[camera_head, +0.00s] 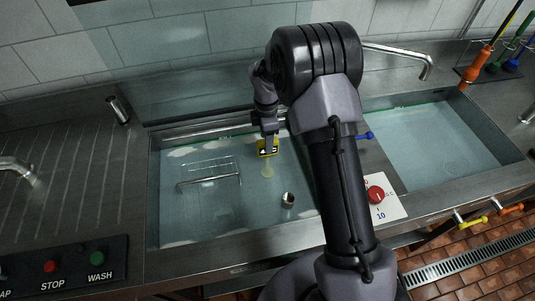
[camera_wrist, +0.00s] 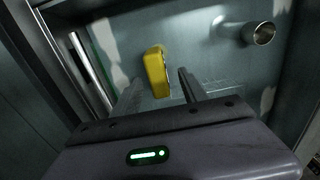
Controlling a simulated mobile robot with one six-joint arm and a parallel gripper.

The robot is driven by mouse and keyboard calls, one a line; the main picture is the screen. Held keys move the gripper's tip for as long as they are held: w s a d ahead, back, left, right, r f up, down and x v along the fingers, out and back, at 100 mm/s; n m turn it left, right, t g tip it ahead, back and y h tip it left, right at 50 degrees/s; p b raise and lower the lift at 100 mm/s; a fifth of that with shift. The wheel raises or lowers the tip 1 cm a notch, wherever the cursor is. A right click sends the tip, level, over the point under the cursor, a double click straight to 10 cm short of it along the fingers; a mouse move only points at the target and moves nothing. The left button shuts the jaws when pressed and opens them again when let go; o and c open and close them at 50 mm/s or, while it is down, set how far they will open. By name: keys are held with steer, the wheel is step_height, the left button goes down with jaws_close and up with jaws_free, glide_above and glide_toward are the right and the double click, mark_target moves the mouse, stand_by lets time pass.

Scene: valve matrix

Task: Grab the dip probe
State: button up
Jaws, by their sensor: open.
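A yellow device with a dark face, which looks like the dip probe (camera_head: 267,147), is at the left basin, with a pale yellowish patch below it. In the wrist view the yellow body (camera_wrist: 155,72) shows between and just beyond my two fingers. My gripper (camera_head: 268,138) points down over the basin; the wrist view shows it (camera_wrist: 160,82) open, a finger on either side of the yellow body. I cannot tell whether the fingers touch it. The probe's lower part is not clear.
The left basin (camera_head: 155,200) holds water, a wire rack (camera_head: 208,170) and a short metal pipe (camera_head: 287,200). A faucet (camera_head: 405,55) and the right basin (camera_head: 435,145) are at right. A red knob (camera_head: 376,194) sits between the basins. Orange-handled tool (camera_head: 476,68) stands at far right.

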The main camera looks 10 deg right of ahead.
steer(key=b, duration=0.2)
glide_above(268, 158)
steer(key=f, duration=0.5)
steer(key=shift+w+f, duration=0.25)
steer(key=shift+w, duration=0.05)
steer(key=shift+r, duration=0.2)
jaws_close()
